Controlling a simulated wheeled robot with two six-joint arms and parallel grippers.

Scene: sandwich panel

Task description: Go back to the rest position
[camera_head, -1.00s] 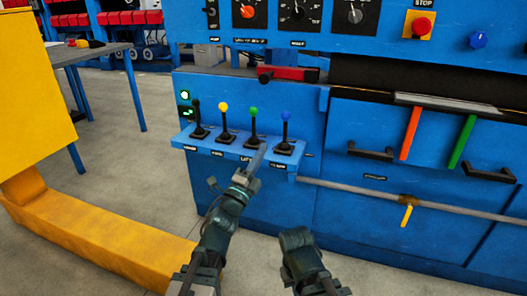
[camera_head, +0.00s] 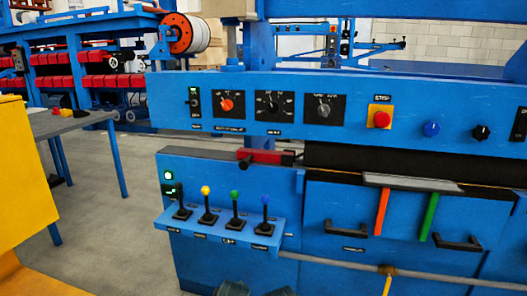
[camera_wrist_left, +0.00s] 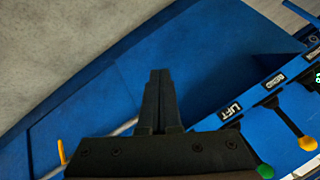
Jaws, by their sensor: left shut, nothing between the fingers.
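My left gripper (camera_wrist_left: 158,103) shows in the left wrist view with its two dark fingers together and nothing between them. It is over the blue machine front, apart from the levers. A green lever knob (camera_wrist_left: 265,171) and a yellow lever knob (camera_wrist_left: 307,143) show at the lower right there, by a LIFT label (camera_wrist_left: 230,113). In the head view only dark tops of my arms show at the bottom edge; neither gripper is seen there. The lever shelf (camera_head: 272,240) carries black, yellow, green (camera_head: 235,194) and blue knobbed levers.
Orange (camera_head: 381,212) and green (camera_head: 429,217) bars and black handles are at right.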

